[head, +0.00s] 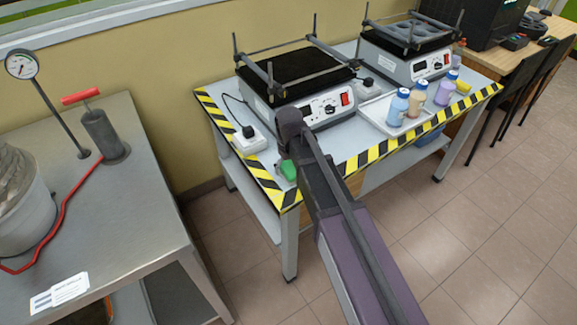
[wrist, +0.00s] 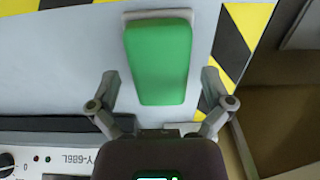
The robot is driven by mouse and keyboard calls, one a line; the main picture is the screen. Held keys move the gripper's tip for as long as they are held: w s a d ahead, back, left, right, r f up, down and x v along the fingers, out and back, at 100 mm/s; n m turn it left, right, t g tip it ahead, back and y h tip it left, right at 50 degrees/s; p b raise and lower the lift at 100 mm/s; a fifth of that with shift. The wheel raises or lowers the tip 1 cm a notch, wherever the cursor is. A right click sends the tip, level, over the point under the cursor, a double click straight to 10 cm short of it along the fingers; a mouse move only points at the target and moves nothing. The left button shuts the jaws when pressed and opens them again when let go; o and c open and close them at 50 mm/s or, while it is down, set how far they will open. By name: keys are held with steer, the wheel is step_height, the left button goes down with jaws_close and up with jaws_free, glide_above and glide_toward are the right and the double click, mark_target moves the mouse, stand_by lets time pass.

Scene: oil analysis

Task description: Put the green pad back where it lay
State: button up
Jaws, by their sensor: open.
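The green pad (wrist: 158,60) lies on the light table top near the striped edge, with a pale grey strip showing at its far end. In the head view a small part of the green pad (head: 288,171) shows beside my arm. My gripper (wrist: 159,78) is open, with one finger on each side of the pad's near part in the wrist view. Gaps show between both fingers and the pad. I cannot tell how far the fingertips are above the table. In the head view my arm hides most of the gripper.
A hotplate (head: 297,82) with a black top stands behind my gripper. A white power adapter (head: 249,140) lies to the left. Several bottles (head: 398,107) stand on and around a white tray (head: 377,120) to the right. Black-yellow tape (head: 370,155) borders the table. A grey metal bench (head: 130,195) stands left.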

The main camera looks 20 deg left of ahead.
mark_target(289, 167)
step_height(289, 167, up, 12)
steer(key=p, duration=1.1)
steer(key=shift+f, duration=0.15)
stand_by(0.7)
steer(key=s+d+m, duration=0.3)
steer(key=d+m, duration=0.2)
steer(key=d, duration=1.3)
steer(key=s+d+m, duration=0.2)
steer(key=d+m, duration=0.3)
steer(key=d, duration=1.3)
steer(key=shift+s+d, duration=0.15)
steer(key=shift+s, duration=0.25)
